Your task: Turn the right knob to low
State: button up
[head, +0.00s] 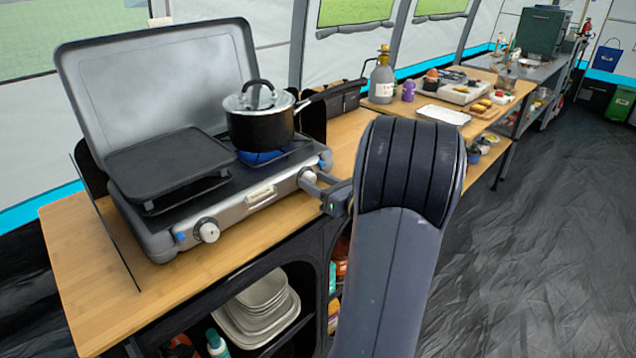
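The camp stove (262,196) stands on the wooden counter with its lid up. Its right knob (306,175) is on the front panel, partly hidden by my gripper. My gripper (311,181) is at this knob, its fingers apart with the knob at their tips. I cannot tell whether they press on it. The knob's pointer is too small to read. A blue flame (260,157) shows under the black pot (262,125) with a glass lid on the right burner. The left knob (207,230) is white-faced and clear of my gripper.
A black griddle (170,160) covers the stove's left side. The pot's handle points right. A bottle (382,80), a purple shaker (408,92) and a white tray (444,115) stand farther along the counter. Stacked dishes (260,305) sit on a shelf below. The floor at right is clear.

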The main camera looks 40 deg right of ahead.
jog(key=c, duration=0.8)
jog(key=shift+c, duration=0.2)
jog(key=shift+f+n+b, duration=0.1)
jog(key=shift+n+b, duration=0.2)
jog(key=shift+b, duration=0.2)
jog(key=n+b, duration=0.2)
jog(key=b, duration=0.1)
jog(key=shift+f+n, duration=0.1)
jog(key=shift+n, duration=0.3)
jog(key=n+b, duration=0.4)
jog(key=b, duration=0.1)
jog(key=shift+a+n, duration=0.15)
jog(key=shift+n, duration=0.15)
jog(key=n+b, duration=0.4)
jog(key=b, duration=0.1)
jog(key=shift+f+b, duration=0.1)
jog(key=shift+b, duration=0.3)
jog(key=n+b, duration=0.3)
jog(key=shift+a+h, duration=0.1)
jog(key=shift+h, duration=0.2)
jog(key=shift+r+b, duration=0.25)
jog(key=shift+b, duration=0.1)
